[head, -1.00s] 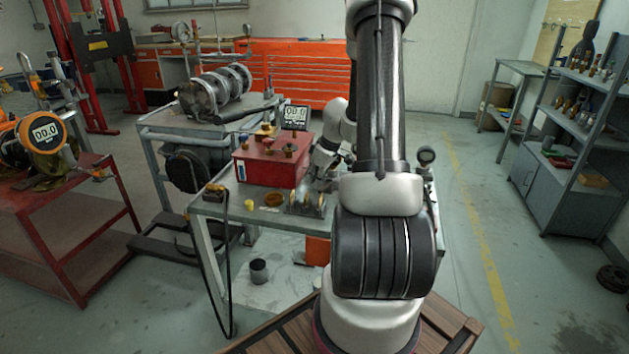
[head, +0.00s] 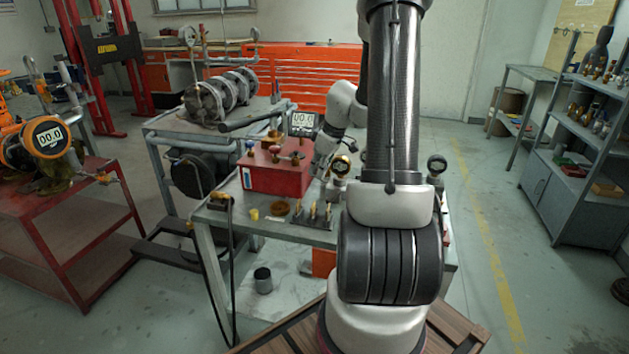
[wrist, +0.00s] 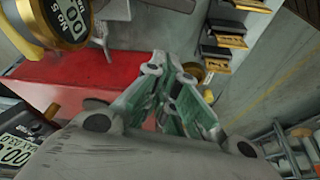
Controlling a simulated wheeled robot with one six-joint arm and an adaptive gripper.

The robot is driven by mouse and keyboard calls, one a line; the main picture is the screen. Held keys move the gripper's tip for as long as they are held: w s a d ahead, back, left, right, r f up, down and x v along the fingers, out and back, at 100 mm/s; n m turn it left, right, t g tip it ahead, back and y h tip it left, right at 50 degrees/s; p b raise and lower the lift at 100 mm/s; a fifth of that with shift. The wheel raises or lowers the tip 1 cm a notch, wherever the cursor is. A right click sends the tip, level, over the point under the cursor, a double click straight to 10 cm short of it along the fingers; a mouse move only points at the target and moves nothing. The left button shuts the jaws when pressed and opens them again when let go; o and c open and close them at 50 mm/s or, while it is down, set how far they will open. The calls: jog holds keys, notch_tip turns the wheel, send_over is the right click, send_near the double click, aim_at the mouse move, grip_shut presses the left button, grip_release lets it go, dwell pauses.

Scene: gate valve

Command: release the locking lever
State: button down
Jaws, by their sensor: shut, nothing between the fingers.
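My gripper (wrist: 166,72) shows in the wrist view with its green-edged fingers drawn together and nothing held. In the head view its end is small and partly hidden, close to the right side of the red box (head: 277,178) on the workbench. The box's red surface also lies beyond and left of the fingers in the wrist view (wrist: 85,72). Several knobs or valve fittings (head: 275,151) stand on top of the box. I cannot pick out the locking lever for certain in either view, and I see no contact between the fingers and any part.
A gold-rimmed gauge (wrist: 66,18) is at the wrist view's upper left. A digital display (head: 303,121) stands behind the box. Upright brass-tipped pieces (head: 314,217) stand at the bench front.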

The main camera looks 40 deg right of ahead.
jog(key=shift+v, duration=1.6)
